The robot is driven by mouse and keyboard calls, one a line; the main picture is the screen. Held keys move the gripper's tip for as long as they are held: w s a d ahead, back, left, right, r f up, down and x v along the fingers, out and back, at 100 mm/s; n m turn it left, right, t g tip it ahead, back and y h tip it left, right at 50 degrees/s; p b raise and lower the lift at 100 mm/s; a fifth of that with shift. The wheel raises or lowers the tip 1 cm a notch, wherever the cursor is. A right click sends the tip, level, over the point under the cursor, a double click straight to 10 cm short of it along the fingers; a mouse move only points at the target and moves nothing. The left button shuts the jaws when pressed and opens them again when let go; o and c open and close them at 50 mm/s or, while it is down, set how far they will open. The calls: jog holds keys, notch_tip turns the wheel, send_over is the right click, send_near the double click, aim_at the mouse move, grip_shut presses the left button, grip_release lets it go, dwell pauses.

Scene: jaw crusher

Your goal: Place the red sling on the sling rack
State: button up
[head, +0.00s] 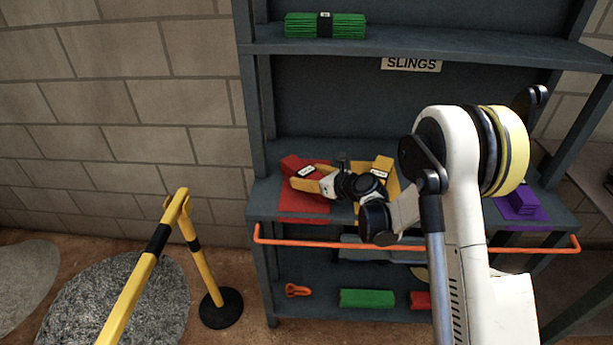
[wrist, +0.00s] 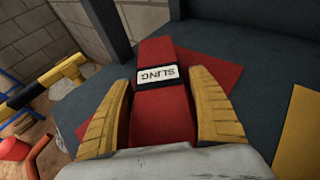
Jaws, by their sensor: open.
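The red sling (wrist: 155,53) is a folded red bundle with a black band and a white SLING label. It lies on the middle shelf of the sling rack (head: 300,40), over a red marked area (head: 303,209). My gripper (head: 306,178) is at the sling, with its fingers open. In the wrist view my yellow fingers (wrist: 165,100) stand on both sides of the sling, and small gaps show beside it. In the head view my fingers and wrist partly cover the sling (head: 290,163). The sling's near end is hidden by my gripper in the wrist view.
A yellow sling (head: 382,168) lies right of my gripper, and a purple sling (head: 522,203) is further right. A green sling (head: 326,25) is on the upper shelf. An orange bar (head: 420,247) runs along the shelf front. A yellow-black barrier (head: 140,285) stands at left.

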jog(key=p+v, duration=0.3)
jog(key=v, duration=0.8)
jog(key=shift+s+d+r, duration=0.1)
jog(key=shift+s+d, duration=0.1)
jog(key=shift+s, duration=0.05)
jog(key=s+d+r+n+g+h, duration=0.2)
jog(key=s+d+r+n+h, duration=0.2)
jog(key=s+r+n, duration=0.85)
jog(key=s+d+r+n+h, duration=0.1)
jog(key=s+d+n+h, duration=0.1)
jog(key=s+d+n, duration=0.3)
jog(key=s+d+r+n+h, duration=0.1)
jog(key=s+d+n+h, duration=0.2)
jog(key=s+n, duration=0.7)
jog(key=s+d, duration=0.1)
jog(key=s, duration=0.3)
jog(key=shift+d+g, duration=0.4)
